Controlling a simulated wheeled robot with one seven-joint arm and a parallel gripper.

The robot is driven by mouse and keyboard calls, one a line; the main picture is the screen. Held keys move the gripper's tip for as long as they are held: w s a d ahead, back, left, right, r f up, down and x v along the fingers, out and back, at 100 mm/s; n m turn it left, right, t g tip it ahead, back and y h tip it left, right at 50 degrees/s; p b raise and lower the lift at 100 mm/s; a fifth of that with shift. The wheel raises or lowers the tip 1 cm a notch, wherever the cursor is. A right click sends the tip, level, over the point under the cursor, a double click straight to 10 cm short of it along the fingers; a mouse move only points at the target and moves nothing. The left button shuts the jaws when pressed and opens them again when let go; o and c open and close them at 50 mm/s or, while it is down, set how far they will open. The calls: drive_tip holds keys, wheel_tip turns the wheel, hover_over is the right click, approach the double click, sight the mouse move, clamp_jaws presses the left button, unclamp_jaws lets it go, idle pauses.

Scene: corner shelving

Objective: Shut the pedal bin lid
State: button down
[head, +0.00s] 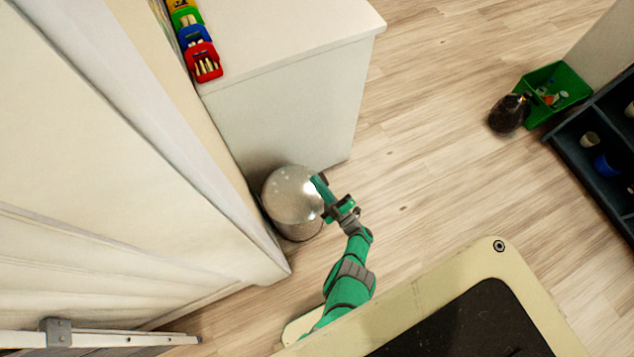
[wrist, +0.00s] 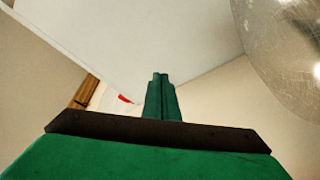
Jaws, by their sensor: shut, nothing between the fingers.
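The pedal bin (head: 298,232) is a round metal bin standing on the floor in the corner between the cream wall panel and the white cabinet. Its shiny domed lid (head: 291,194) shows from above and looks down over the bin, though I cannot tell if it is fully seated. In the wrist view the lid (wrist: 290,50) fills the upper right corner. My green gripper (head: 317,184) is at the lid's right edge; I cannot tell whether it touches. In the wrist view my gripper's fingers (wrist: 160,78) are together with nothing between them, left of the lid.
The white cabinet (head: 290,105) stands right behind the bin, with coloured containers (head: 203,62) on top. The cream panel (head: 215,190) closes off the left. Open wooden floor lies to the right. A green crate (head: 545,105), a dark round object (head: 508,115) and a dark shelf (head: 590,150) stand far right.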

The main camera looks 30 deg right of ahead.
drive_tip(key=shift+s, duration=0.1)
drive_tip(key=r+v, duration=0.3)
drive_tip(key=v, duration=1.3)
drive_tip(key=shift+s, duration=0.55)
drive_tip(key=shift+f, duration=0.1)
drive_tip(key=w+a+r+m+g+h, duration=0.1)
drive_tip(key=a+m+h, duration=0.15)
drive_tip(key=a, duration=0.45)
drive_tip(key=w+a+r+m+h, duration=0.1)
drive_tip(key=w+a+r+h, duration=0.15)
drive_tip(key=a, duration=0.35)
drive_tip(key=s+a+r+m+g, duration=0.1)
drive_tip(key=s+a+r, duration=0.3)
drive_tip(key=r, duration=0.5)
drive_tip(key=s+a+r+m+g, duration=0.1)
drive_tip(key=s+a+r+m, duration=0.2)
drive_tip(key=r, duration=0.7)
drive_tip(key=s+a+r+m+g, duration=0.2)
drive_tip(key=s+a+r+m, duration=0.2)
drive_tip(key=s+r, duration=0.3)
wheel_tip(320, 180, up, 3)
drive_tip(key=shift+s+a+r+y, duration=0.2)
drive_tip(key=shift+s+a+y, duration=0.1)
drive_tip(key=shift+a, duration=0.05)
